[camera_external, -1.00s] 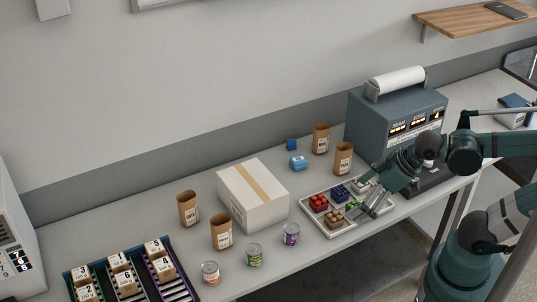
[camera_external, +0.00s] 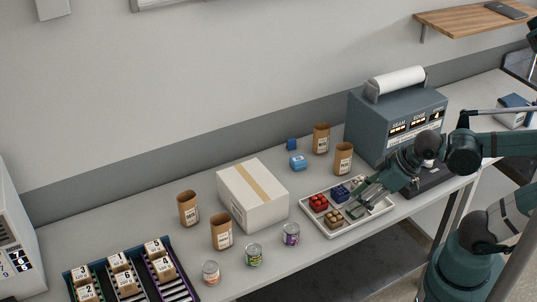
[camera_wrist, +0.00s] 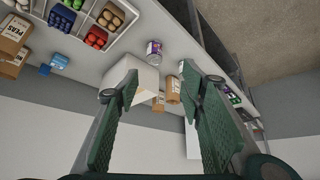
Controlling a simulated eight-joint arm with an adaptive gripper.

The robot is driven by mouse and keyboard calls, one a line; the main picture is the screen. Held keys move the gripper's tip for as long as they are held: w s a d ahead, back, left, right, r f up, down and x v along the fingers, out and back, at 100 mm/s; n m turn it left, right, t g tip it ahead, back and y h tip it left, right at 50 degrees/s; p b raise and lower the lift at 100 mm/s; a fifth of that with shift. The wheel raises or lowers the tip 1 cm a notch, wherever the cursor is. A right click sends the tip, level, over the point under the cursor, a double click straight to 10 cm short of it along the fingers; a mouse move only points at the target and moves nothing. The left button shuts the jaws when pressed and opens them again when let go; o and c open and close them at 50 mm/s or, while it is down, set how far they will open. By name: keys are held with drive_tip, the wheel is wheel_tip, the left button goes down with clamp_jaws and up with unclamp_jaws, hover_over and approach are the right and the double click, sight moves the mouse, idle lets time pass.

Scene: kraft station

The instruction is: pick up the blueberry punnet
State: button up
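My gripper (camera_external: 356,202) is over the right part of the tray in the external view, just right of the blueberry punnet. In the wrist view my gripper (camera_wrist: 160,85) has its two green fingers wide apart with nothing held between them. The fingers point along the bench toward the white box.
The tray also holds a red punnet (camera_external: 318,202) and a brown one (camera_external: 334,218). A grey machine (camera_external: 390,128) stands behind my gripper.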

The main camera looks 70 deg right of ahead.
drive_tip(key=m+g+p, duration=0.5)
drive_tip(key=m+g, duration=0.2)
drive_tip(key=m, duration=0.2)
hover_over(341, 190)
drive_tip(key=f, duration=1.5)
drive_tip(key=shift+w+a+f, duration=0.1)
drive_tip(key=shift+w+f, duration=0.05)
drive_tip(key=shift+w, duration=0.15)
drive_tip(key=shift+s+d+f, duration=0.15)
drive_tip(key=shift+d+f, duration=0.25)
drive_tip(key=shift+f, duration=0.05)
drive_tip(key=shift+f, duration=0.1)
drive_tip(key=shift+f, duration=1.2)
drive_tip(key=shift+f, duration=0.1)
drive_tip(key=shift+a+f, duration=0.15)
drive_tip(key=shift+f, duration=1.1)
drive_tip(key=shift+a+f, duration=0.1)
drive_tip(key=shift+f, duration=1.15)
